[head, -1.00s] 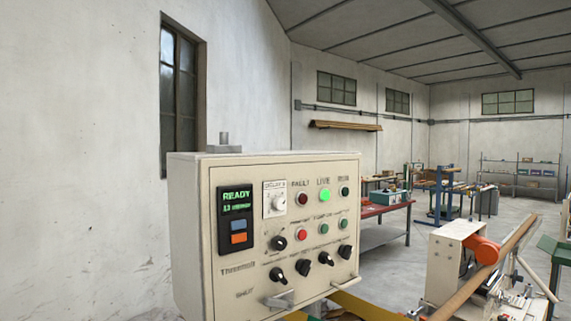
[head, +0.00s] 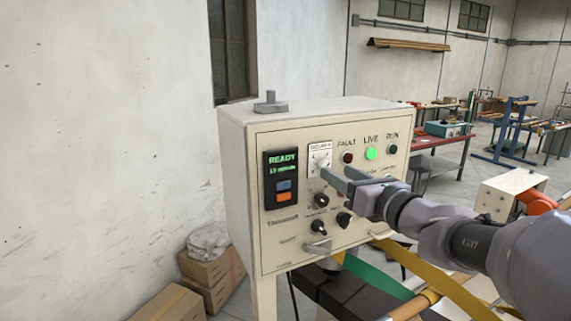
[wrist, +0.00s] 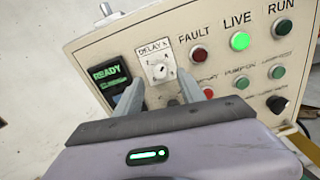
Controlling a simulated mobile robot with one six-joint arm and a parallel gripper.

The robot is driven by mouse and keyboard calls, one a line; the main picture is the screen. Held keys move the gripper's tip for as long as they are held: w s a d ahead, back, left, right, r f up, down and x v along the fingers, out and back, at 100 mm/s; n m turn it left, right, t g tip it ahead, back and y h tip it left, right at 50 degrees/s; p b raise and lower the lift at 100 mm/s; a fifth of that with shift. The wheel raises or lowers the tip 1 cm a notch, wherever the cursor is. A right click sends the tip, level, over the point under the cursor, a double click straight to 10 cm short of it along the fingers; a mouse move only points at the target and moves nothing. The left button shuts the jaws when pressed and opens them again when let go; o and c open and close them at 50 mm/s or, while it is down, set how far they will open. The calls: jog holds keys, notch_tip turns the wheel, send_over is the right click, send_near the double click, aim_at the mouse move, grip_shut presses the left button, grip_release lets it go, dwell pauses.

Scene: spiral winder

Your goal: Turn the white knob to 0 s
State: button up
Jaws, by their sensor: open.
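The white knob (wrist: 160,71) sits on a small white dial plate marked DELAY on the control panel (head: 290,218). In the head view the knob (head: 321,161) is small, and its setting cannot be read there. In the wrist view its pointer and scale marks are too small to read surely. My gripper (head: 335,171) is open in front of the panel, just below and right of the dial. In the wrist view its two fingers (wrist: 157,88) point at the panel, spread to either side below the knob. No contact with the knob shows.
A READY display (head: 282,178) is left of the dial. FAULT, LIVE and RUN lamps (head: 371,153) are to its right, with LIVE lit green. Black knobs (head: 319,227) and a metal handle (head: 318,248) lie below. Cardboard boxes (head: 212,270) stand on the floor at left.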

aim_at(323, 165)
jog(key=x, duration=0.5)
grip_shut()
